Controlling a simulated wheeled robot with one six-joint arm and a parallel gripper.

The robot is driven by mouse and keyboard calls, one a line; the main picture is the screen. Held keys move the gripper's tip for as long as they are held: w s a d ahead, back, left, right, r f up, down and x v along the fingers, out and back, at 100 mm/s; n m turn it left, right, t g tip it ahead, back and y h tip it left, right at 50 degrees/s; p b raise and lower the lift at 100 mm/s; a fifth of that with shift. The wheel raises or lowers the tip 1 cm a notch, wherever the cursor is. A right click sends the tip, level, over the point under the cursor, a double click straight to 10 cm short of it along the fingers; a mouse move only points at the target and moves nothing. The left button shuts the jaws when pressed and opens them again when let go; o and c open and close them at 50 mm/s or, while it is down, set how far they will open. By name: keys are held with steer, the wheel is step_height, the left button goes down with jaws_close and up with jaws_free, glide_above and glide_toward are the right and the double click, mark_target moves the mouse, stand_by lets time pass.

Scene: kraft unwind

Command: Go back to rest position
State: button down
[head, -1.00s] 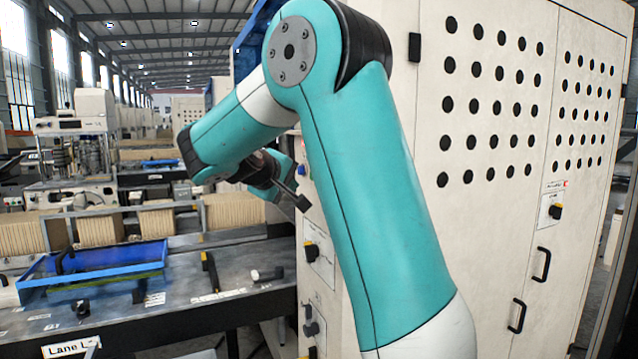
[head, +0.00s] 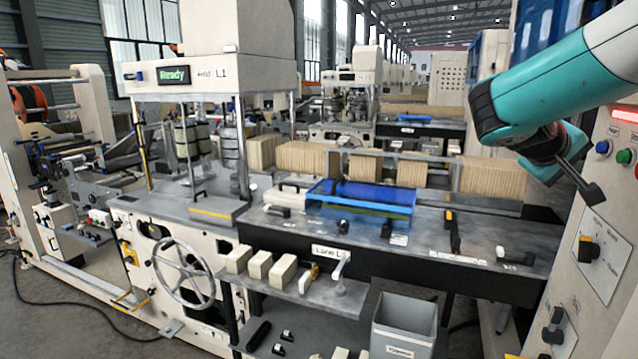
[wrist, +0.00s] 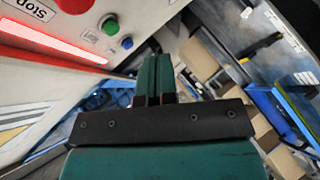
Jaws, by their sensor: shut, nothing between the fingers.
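My gripper (head: 592,194) hangs at the right of the head view, at the end of my teal arm, in front of the cream control cabinet (head: 610,290). In the wrist view my gripper (wrist: 154,62) has its two dark green fingers side by side, shut and empty. A green button (wrist: 109,25) and a blue button (wrist: 126,42) on the cabinet panel show just beyond the fingers, to their left. I cannot tell the exact gap between the fingers and the panel.
A machine with a "Ready" display (head: 174,75) stands at the left. A grey bin (head: 403,325) stands in front. A lower shelf holds several pale blocks (head: 260,264). The air above the bench is open.

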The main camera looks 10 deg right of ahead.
steer(key=s+a+f+n+t+y+b, duration=0.1)
steer(key=a+f+n+y+b, duration=0.15)
steer(key=a+f+y, duration=0.45)
steer(key=s+a+f+n+t+y+b, duration=0.15)
steer(key=a+f+b, duration=0.25)
steer(key=a+f, duration=0.65)
steer(key=s+a+f+n+g+y+b, duration=0.2)
steer(key=s+a+f+y, duration=0.1)
steer(key=s+a, duration=0.7)
steer(key=s+a+f+n+g+y+b, duration=0.2)
steer(key=s+a+y, duration=0.3)
steer(key=s+a, duration=0.5)
steer(key=shift+a+f+n+g+b, duration=0.3)
steer(key=shift+a+f+g+b, duration=0.15)
steer(key=shift+g+b, duration=0.15)
steer(key=shift+w, duration=0.1)
